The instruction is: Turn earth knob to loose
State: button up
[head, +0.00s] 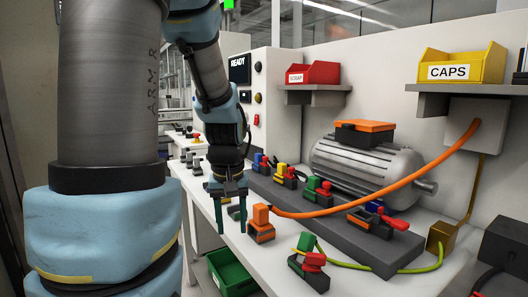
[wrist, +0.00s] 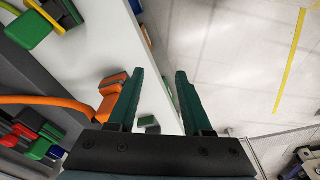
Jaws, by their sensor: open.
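A green clamp block (head: 308,272) with a red knob (head: 315,259) sits at the bench's front, with a yellow-green cable (head: 405,270) beside it; I take this as the earth knob, though no label shows. In the wrist view a green block (wrist: 28,30) shows at the top left. My gripper (head: 230,217) is open and empty, pointing down at the bench's left edge. An orange connector (head: 261,226) stands just right of its fingers, and beside the left finger in the wrist view. My fingers (wrist: 160,78) have bench edge and floor below them.
A dark rail (head: 345,228) carries several coloured clamps behind. An orange cable (head: 400,190) arches over it to the wall box. A grey motor (head: 365,165) stands behind. A green bin (head: 230,272) is below the bench. Open floor (wrist: 235,60) lies beside the bench.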

jog(key=w+d+r+n, duration=0.2)
jog(key=w+d+r, duration=0.2)
jog(key=r, duration=0.3)
jog(key=w+d+r+n, duration=0.3)
jog(key=w+r, duration=0.1)
jog(key=r, duration=0.4)
jog(key=shift+w+d+y, duration=0.2)
jog(key=shift+d+y, duration=0.15)
jog(key=shift+y, duration=0.05)
jog(key=shift+f, duration=0.1)
